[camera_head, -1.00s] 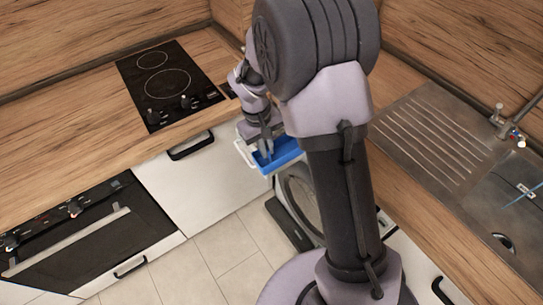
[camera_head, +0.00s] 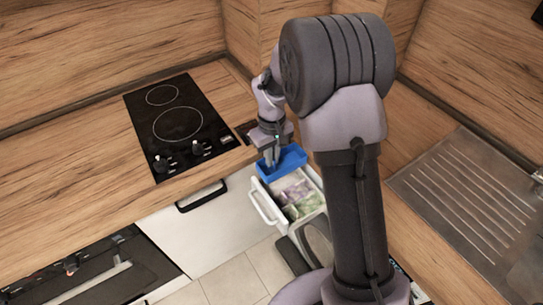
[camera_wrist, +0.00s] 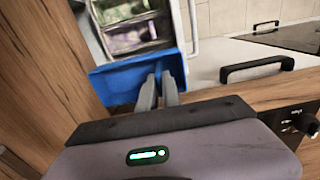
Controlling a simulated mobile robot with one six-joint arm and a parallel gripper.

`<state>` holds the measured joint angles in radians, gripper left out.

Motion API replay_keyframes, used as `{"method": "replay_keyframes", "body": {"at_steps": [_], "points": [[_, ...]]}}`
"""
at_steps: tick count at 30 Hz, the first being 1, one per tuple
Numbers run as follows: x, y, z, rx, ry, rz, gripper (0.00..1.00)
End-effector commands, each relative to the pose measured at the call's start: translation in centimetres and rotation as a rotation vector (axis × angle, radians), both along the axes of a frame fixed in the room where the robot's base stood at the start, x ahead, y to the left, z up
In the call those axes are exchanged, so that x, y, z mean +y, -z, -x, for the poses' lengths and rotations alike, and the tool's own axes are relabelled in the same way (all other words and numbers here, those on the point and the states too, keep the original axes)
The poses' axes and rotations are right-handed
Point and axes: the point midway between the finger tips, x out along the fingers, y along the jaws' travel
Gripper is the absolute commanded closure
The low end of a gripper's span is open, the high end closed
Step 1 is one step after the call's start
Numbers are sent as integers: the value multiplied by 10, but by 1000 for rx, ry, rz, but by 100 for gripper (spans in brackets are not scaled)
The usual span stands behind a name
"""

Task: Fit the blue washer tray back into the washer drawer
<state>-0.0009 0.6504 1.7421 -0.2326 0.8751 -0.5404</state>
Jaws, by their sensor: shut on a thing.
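The blue washer tray (camera_head: 287,163) is in my gripper (camera_head: 271,161), which is shut on its wall. In the wrist view, the two fingers (camera_wrist: 160,88) pinch one side of the blue tray (camera_wrist: 120,84). The white washer drawer (camera_head: 316,181) is pulled out and holds purple and green packets. The tray is at the counter-side end of the drawer and overlaps that end in both views. I cannot tell whether the tray touches the drawer. The drawer also shows at the top of the wrist view (camera_wrist: 183,22); the gripper body hides the lower part there.
The drawer's white handle (camera_head: 263,203) sticks out at its front. The washing machine's round door (camera_head: 319,240) is below the drawer. The wooden counter edge is close to the gripper. A hob (camera_head: 178,122) lies left, and a black-handled cupboard (camera_head: 215,217) adjoins the washer.

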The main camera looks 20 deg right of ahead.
Motion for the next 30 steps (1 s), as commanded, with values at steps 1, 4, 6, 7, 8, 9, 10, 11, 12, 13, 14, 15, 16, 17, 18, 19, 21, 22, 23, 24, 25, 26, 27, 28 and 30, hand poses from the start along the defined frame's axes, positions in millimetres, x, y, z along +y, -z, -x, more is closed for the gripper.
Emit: {"method": "replay_keyframes", "body": {"at_steps": [1, 4, 6, 7, 8, 9, 10, 11, 12, 13, 14, 15, 16, 17, 18, 19, 21, 22, 23, 24, 25, 26, 27, 28, 30], "points": [[0, 0, 0, 0, 0, 0, 100], [0, -1, 0, -3, -1, -1, 100], [0, 3, 0, -3, -1, -1, 100], [0, 5, 0, -3, -1, -1, 100], [0, 8, 0, -3, 0, -1, 100], [0, 11, 0, -2, 0, -2, 100], [0, 15, 0, -2, 0, -2, 100], [0, 18, 0, -2, 0, -2, 100], [0, 23, 0, -2, 0, -2, 100], [0, 27, 0, -2, -1, -1, 100], [0, 31, 0, -3, -1, -1, 100], [0, 36, 0, -3, -1, -1, 100], [0, 40, 0, -3, -1, -1, 100], [0, 44, 0, -3, 0, -1, 100], [0, 49, 0, -3, 0, -1, 100], [0, 52, 0, -3, 0, -1, 100], [0, 57, 0, -3, 0, -1, 100], [0, 58, 0, -3, 0, -1, 100], [0, 59, 0, -3, 0, -1, 100], [0, 59, 0, -3, 0, -1, 100], [0, 59, 0, -3, 0, -1, 100], [0, 59, 0, -3, 0, -1, 100], [0, 58, 0, -3, 0, -1, 100], [0, 58, 0, -3, 0, -1, 100], [0, 58, 0, -3, 0, -1, 100]]}}
